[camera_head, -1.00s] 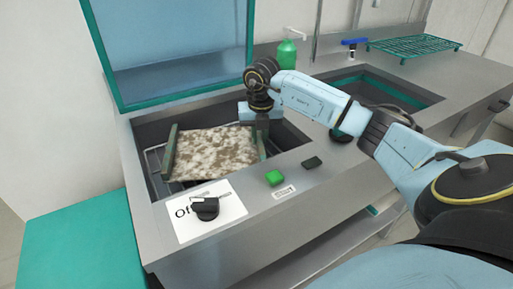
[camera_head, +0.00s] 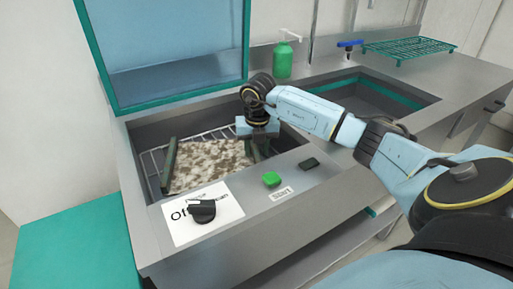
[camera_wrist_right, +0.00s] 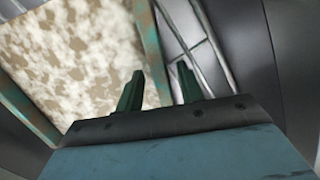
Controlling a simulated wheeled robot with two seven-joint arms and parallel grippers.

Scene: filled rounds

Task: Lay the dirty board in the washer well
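The dirty board (camera_head: 208,165), mottled white and brown with green rails along two sides, lies low inside the washer well (camera_head: 148,132), over a wire rack (camera_head: 153,160). The board fills much of the right wrist view (camera_wrist_right: 75,45). My right gripper (camera_head: 258,146) is over the board's right side. In the wrist view its two green fingers (camera_wrist_right: 158,88) stand apart, with the board's right rail (camera_wrist_right: 150,50) running down between them and a gap beside the right finger. In the head view the arm hides part of that edge. My left gripper is not in view.
The washer's blue lid (camera_head: 165,50) with a teal frame stands raised behind the well. On the front panel are a black knob (camera_head: 202,211) by an "Off" label, a green button (camera_head: 271,179) and a black block (camera_head: 309,163). A sink (camera_head: 370,100) and green bottle (camera_head: 283,58) are to the right.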

